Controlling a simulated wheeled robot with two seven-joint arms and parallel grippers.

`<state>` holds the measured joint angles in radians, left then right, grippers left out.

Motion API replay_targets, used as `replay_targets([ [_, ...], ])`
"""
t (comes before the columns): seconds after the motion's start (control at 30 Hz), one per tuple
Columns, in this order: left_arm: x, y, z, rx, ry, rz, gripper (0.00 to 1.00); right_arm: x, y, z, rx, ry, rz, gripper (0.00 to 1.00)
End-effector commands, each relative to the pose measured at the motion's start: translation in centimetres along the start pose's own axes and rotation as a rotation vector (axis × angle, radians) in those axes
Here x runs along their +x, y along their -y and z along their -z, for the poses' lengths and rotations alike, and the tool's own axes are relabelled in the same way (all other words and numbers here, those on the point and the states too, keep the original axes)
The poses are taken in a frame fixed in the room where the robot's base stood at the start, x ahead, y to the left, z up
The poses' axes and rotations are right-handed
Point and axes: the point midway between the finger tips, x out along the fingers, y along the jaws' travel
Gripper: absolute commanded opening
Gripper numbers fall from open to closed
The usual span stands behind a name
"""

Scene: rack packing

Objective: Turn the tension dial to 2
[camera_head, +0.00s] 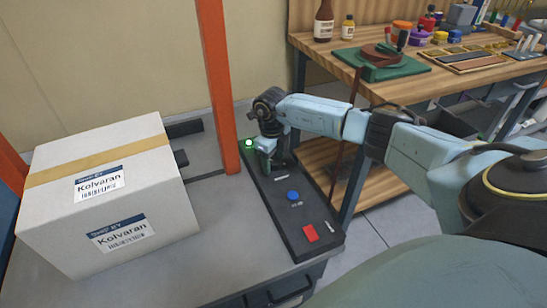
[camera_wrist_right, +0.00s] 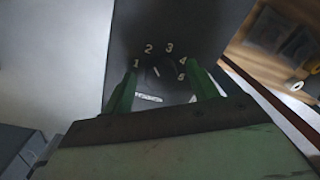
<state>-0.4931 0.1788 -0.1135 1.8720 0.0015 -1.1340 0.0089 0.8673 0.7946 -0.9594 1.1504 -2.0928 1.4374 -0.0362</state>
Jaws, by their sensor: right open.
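The tension dial (camera_wrist_right: 158,76) is a dark round knob on the black control panel (camera_head: 315,222). White numerals from 1 upward arc around its far side. A pale pointer mark on it slants up and left, roughly toward the 2; its exact setting is hard to tell. My right gripper (camera_head: 277,158) is over the panel's far end and hides the dial in the head view. In the right wrist view its green fingers (camera_wrist_right: 160,72) are open, one on each side of the dial. Contact with the knob cannot be told. My left gripper is not in view.
The panel also has a lit green lamp (camera_head: 249,143), a blue button (camera_head: 293,196) and a red switch (camera_head: 310,233). A labelled carton (camera_head: 105,195) stands left on the grey table. An orange post (camera_head: 217,85) rises beside the panel. A wooden workbench (camera_head: 390,92) with tools is behind right.

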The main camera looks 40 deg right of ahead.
Motion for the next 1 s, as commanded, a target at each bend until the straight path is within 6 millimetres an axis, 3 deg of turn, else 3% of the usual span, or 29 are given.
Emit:
replay_targets([
  [0.17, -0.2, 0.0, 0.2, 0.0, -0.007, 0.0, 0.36, -0.8, 0.0, 0.0, 0.0, 0.001, 0.0, 0.59],
  [0.23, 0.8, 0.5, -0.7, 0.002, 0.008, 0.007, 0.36, -1.6, 0.1, 0.0, 0.001, 0.001, 0.001, 0.59],
  [0.47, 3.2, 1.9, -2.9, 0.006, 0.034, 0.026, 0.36, -6.2, 0.1, -0.1, -0.001, 0.003, 0.002, 0.59],
  [0.7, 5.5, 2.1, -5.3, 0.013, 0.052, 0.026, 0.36, -10.8, 0.1, 0.0, 0.0, 0.002, 0.001, 0.59],
  [1.0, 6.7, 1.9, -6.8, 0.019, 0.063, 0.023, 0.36, -13.3, 0.0, 0.0, 0.0, 0.0, 0.0, 0.59],
])
